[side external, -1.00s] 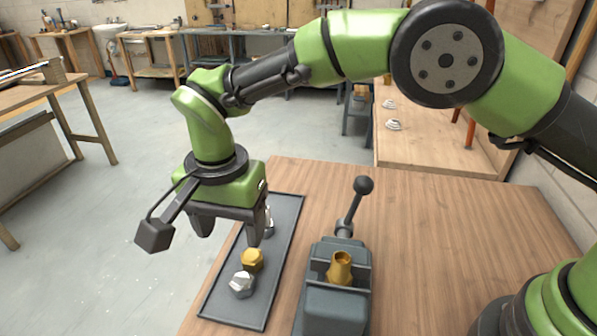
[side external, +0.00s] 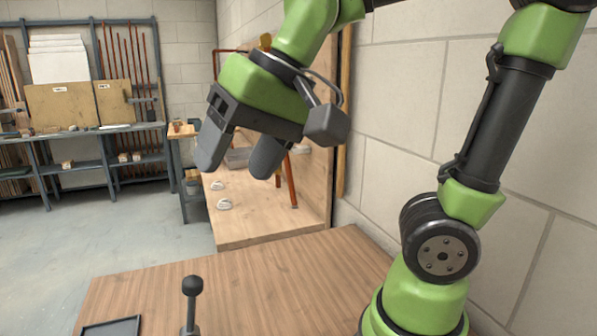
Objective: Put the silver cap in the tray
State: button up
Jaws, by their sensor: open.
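My gripper (side external: 234,165) is open in the upper middle of the side view, with nothing between its two grey fingers. It is raised high above the wooden table, well above and to the right of the tray. Only a back corner of the dark grey tray (side external: 112,329) shows, at the bottom left edge. The visible corner is bare. The silver cap is not in view; most of the tray lies below the picture.
A lever with a dark ball knob (side external: 192,287) stands up at the bottom, right of the tray; its base is cut off. The wooden table top (side external: 260,290) is clear. Behind is a wooden bench (side external: 265,228) with small pale items, beside a block wall.

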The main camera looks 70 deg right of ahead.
jog(key=s+d+f+n+t, duration=0.1)
jog(key=s+d+f+t, duration=0.1)
jog(key=s, duration=0.4)
jog(key=shift+s+d, duration=0.3)
jog(key=shift+d, duration=0.05)
